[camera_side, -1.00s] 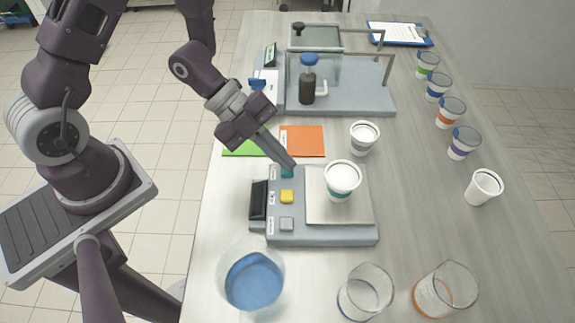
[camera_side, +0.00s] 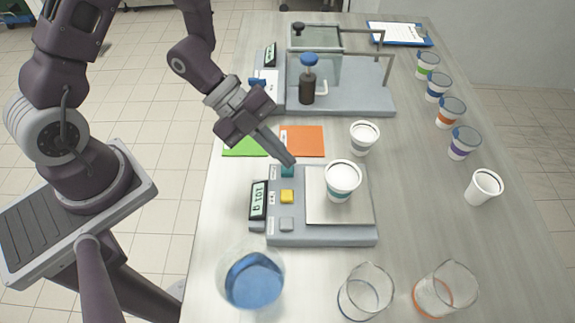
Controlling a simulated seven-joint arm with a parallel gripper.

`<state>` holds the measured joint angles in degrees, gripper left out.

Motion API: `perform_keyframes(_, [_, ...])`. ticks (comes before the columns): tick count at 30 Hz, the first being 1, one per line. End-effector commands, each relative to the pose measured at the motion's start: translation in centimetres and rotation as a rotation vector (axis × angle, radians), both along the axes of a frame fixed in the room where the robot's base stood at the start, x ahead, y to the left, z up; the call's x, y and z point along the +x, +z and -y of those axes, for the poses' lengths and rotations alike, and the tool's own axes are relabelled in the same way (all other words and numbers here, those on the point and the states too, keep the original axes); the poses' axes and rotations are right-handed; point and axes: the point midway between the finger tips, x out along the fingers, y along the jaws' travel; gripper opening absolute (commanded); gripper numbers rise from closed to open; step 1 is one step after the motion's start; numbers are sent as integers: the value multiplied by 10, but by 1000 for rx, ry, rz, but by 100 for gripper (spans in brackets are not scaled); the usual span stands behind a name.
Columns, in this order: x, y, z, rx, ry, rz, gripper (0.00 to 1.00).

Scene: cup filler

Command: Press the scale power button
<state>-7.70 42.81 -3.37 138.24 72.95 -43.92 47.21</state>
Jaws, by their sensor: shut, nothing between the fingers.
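The grey scale (camera_side: 322,236) stands on the table in the side view, with a white cup with a teal band (camera_side: 342,181) on its weighing plate (camera_side: 318,215). Its display (camera_side: 258,200) is lit and shows dark characters on pale green. Three buttons run down its left part: a teal one (camera_side: 287,172) at the back, a yellow one (camera_side: 287,196) and a grey one (camera_side: 287,224). My gripper (camera_side: 291,162) is shut and empty, its tips just above and behind the teal button, seemingly apart from it.
Green and orange pads (camera_side: 302,141) lie behind the scale, with a second device (camera_side: 350,100) beyond. A white cup (camera_side: 363,138) stands behind the plate. Glass beakers (camera_side: 366,291) and a blue-filled container (camera_side: 254,280) stand in front. Several cups (camera_side: 464,143) line the right.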

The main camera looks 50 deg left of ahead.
Motion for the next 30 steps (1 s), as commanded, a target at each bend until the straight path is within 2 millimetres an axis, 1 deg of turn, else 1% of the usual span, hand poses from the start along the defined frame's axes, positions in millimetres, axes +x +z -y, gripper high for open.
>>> perform_keyframes(12, [1, 51, 0, 0, -2, 7, 0])
perform_keyframes(14, [1, 56, 0, 0, 0, 6, 0])
perform_keyframes(17, [0, 60, 0, 0, -2, 3, 0])
perform_keyframes(23, [0, 60, 0, 0, -1, 1, 0])
perform_keyframes(25, [5, 62, -3, 16, 25, 10, 0])
perform_keyframes(26, [11, 65, -8, 37, 63, 21, 0])
perform_keyframes(28, [35, 81, -31, 122, 242, 70, 0])
perform_keyframes(29, [45, 94, -46, 162, 358, 93, 0])
perform_keyframes(30, [55, 115, -71, 207, 544, 118, 0])
